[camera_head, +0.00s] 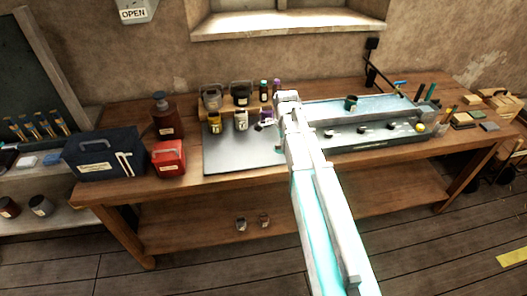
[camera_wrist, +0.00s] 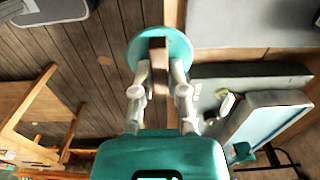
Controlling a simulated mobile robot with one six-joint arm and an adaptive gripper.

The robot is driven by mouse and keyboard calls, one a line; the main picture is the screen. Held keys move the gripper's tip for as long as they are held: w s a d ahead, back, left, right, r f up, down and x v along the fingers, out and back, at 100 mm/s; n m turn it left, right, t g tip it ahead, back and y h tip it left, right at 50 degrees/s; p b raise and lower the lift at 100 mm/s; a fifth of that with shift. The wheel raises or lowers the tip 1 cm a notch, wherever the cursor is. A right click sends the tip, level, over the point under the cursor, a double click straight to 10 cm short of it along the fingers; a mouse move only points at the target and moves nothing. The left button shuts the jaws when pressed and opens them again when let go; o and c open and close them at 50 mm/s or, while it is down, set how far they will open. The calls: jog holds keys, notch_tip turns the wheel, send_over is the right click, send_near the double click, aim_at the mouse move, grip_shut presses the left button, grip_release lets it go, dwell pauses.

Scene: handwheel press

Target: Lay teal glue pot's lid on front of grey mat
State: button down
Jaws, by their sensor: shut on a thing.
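My gripper (camera_wrist: 160,75) is shut on the teal glue pot's lid (camera_wrist: 178,43), a round teal disc at its fingertips in the wrist view. A teal edge of the lid (camera_head: 279,149) shows left of my arm in the head view; my arm hides the rest. The teal glue pot (camera_head: 351,104) stands upright on the long blue-topped tray at right, and in the wrist view (camera_wrist: 241,152). The grey mat (camera_head: 235,160) lies left of my arm; its corner fills the wrist view's upper right (camera_wrist: 245,22). Any gap between lid and bench cannot be judged.
Several jars stand on a wooden rack (camera_head: 228,115) at the mat's back. A red tin (camera_head: 168,158), brown bottle (camera_head: 165,118) and dark toolbox (camera_head: 103,155) stand left of the mat. The grey tray (camera_head: 375,140) lies to the right. The mat's front left is clear.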

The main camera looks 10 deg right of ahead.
jog(key=w+a+f+b, duration=0.3)
jog(key=w+f+b, duration=0.2)
jog(key=w, duration=0.4)
jog(key=b, duration=0.4)
send_over(265, 151)
jog(key=f, duration=0.4)
jog(key=shift+s+d, duration=0.15)
jog(key=shift+s, duration=0.1)
jog(key=shift+w+f+b, duration=0.45)
jog(key=shift+f+b, duration=0.25)
jog(key=shift+s+f+b, duration=0.1)
jog(key=shift+f+b, duration=1.25)
jog(key=shift+f, duration=0.15)
